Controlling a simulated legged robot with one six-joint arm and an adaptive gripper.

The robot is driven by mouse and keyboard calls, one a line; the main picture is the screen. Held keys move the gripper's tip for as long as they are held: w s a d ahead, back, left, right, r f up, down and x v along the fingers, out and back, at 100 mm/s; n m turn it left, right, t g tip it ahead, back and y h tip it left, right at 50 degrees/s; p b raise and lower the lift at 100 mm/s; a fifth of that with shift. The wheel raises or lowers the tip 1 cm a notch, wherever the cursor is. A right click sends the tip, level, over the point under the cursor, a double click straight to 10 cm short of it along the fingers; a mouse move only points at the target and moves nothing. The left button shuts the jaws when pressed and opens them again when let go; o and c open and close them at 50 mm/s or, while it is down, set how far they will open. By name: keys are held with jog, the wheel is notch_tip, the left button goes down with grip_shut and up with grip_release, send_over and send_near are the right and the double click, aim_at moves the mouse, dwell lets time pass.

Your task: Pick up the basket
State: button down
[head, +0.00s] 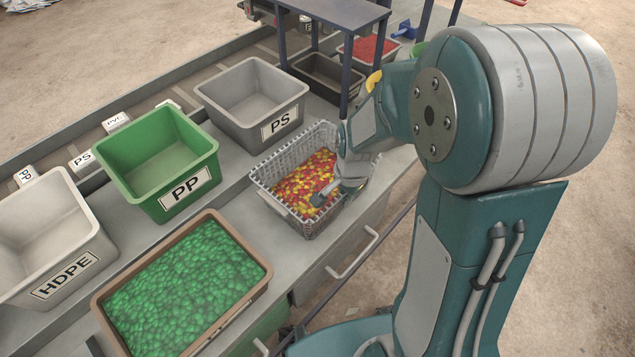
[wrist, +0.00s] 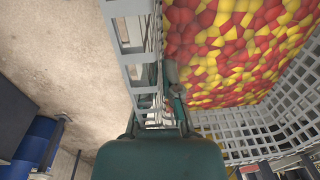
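The basket (head: 274,200) is a light grey lattice crate filled with red and yellow pieces. It stands upright on the grey bench, near the front edge. In the wrist view its lattice wall (wrist: 140,75) runs up the middle, with the pieces to its right. My gripper (head: 335,193) reaches down at the basket's right side in the head view, with a fingertip over the pieces. In the wrist view my gripper (wrist: 174,92) is right at the wall and rim. The wall and my wrist hide part of the fingers, so I cannot tell whether they grip the rim.
A green PP bin (head: 160,150), a grey PS bin (head: 245,90) and a white HDPE bin (head: 45,235) stand behind and left. A brown tray (head: 243,307) of green pieces is left of the basket. A dark stand (head: 352,15) rises behind. A drawer handle (head: 355,255) sticks out in front.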

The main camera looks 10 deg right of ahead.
jog(key=shift+r, duration=0.1)
jog(key=shift+r, duration=0.2)
notch_tip(320, 180, up, 3)
jog(key=shift+w+f, duration=0.1)
jog(key=s+d+r, duration=0.6)
jog(key=s+r, duration=0.3)
jog(key=s, duration=0.3)
jog(key=shift+s+r, duration=0.35)
jog(key=shift+s, duration=0.05)
